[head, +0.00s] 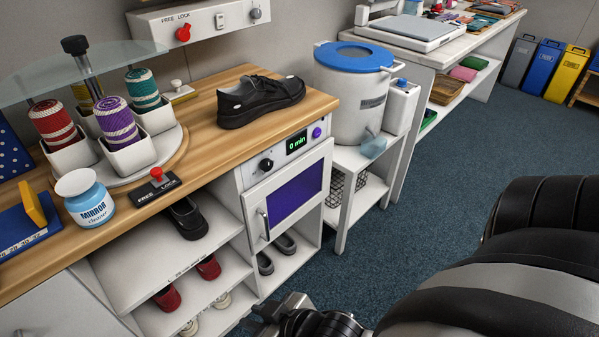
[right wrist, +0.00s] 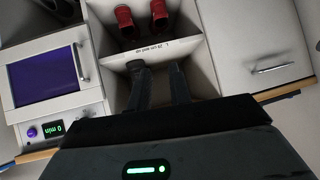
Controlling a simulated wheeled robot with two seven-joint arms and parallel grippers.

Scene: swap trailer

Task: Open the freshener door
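The freshener (head: 285,185) is a white unit built into the shoe bench, with a dial and a green display reading 0 min. Its door (head: 295,197) has a purple window and looks closed. A metal handle (head: 264,225) stands upright on the door's left side. In the right wrist view the picture is turned over, and the door (right wrist: 47,75) and handle (right wrist: 82,62) are at left. My right gripper (right wrist: 157,70) shows two dark fingers with a gap, empty, in front of the shelves beside the freshener. Only part of that gripper shows at the head view's bottom edge. My left gripper is out of view.
Shelves left of the door hold red shoes (head: 208,267) and a black shoe (head: 187,218). Another black shoe (head: 262,99) sits on the wooden top above the freshener. A white side stand (head: 350,165) with a blue-lidded bin (head: 353,90) is at right. Carpet in front is clear.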

